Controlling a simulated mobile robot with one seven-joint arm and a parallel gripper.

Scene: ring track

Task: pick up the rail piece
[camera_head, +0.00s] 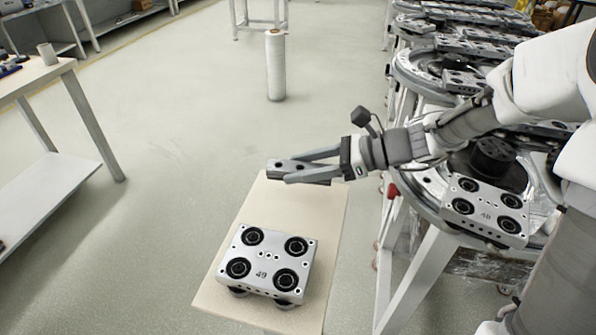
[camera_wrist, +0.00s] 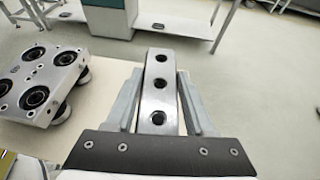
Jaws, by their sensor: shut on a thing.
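The rail piece (camera_wrist: 159,88) is a grey metal block with several dark round holes along its top. In the wrist view it lies lengthwise between the two fingers of my gripper (camera_wrist: 160,95), which is shut on it. In the head view my gripper (camera_head: 300,166) reaches left from my arm, and the rail piece (camera_head: 292,165) shows at its fingertips, above the far end of a beige board. The fingers hide its sides. The gap between it and the board cannot be judged exactly.
A silver carriage marked 49 (camera_head: 268,262) stands on the beige board (camera_head: 330,225); it shows left in the wrist view (camera_wrist: 45,85). The ring track (camera_head: 420,75) with several carriages is on the right. A table (camera_head: 45,75) stands left. A white roll (camera_head: 275,65) stands on open floor.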

